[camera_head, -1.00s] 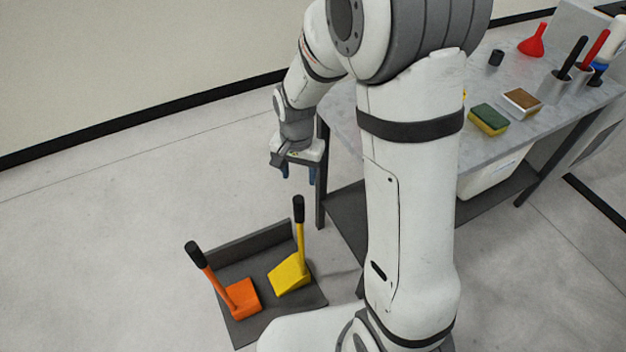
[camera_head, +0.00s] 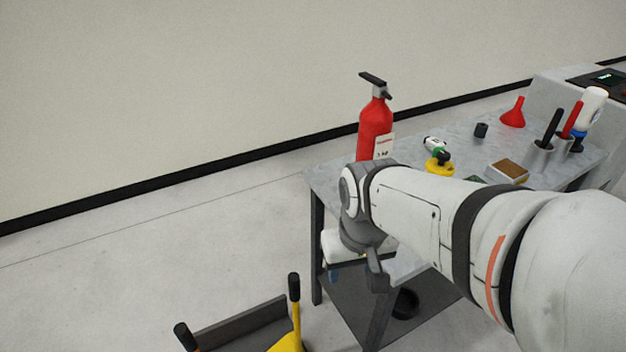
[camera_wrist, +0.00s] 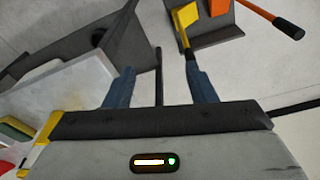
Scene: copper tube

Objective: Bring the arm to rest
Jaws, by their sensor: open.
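My arm stretches in from the right edge in the head view, in front of the table (camera_head: 325,180). My gripper (camera_head: 350,272) hangs at the arm's end by the table's near left leg, below the tabletop, and is partly hidden by my wrist. The wrist view shows my gripper (camera_wrist: 161,90) with its two blue fingers wide apart and nothing held between them.
A dark tray (camera_head: 240,325) on the floor holds a yellow tool (camera_head: 291,343) and an orange tool with a black handle (camera_head: 185,336). The table bears a red extinguisher (camera_head: 374,130), a red funnel (camera_head: 513,115) and cups of tools. Open floor lies left.

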